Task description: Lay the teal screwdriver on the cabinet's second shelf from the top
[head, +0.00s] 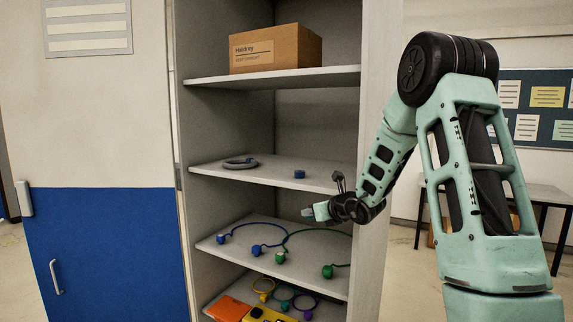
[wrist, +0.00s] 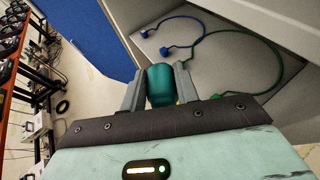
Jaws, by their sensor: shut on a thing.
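My gripper (wrist: 159,82) is shut on the teal screwdriver (wrist: 160,86). Its rounded teal handle shows between the two grey fingers in the wrist view; the shaft is hidden. In the head view my gripper (head: 309,212) is small, at the cabinet's open front, below the front edge of the shelf with the grey ring. The screwdriver cannot be made out clearly there. The cabinet has a shelf with a box (head: 273,80), highest in view, and under it a shelf (head: 268,173) with wide bare areas. The cabinet's top is out of view.
A grey ring (head: 240,163) and a small blue cylinder (head: 299,174) lie on the shelf under the box (head: 276,48). Blue and green corded earplugs (head: 281,256) lie one shelf lower. An orange item (head: 230,308) lies at the bottom. A blue-and-white door (head: 110,240) stands left.

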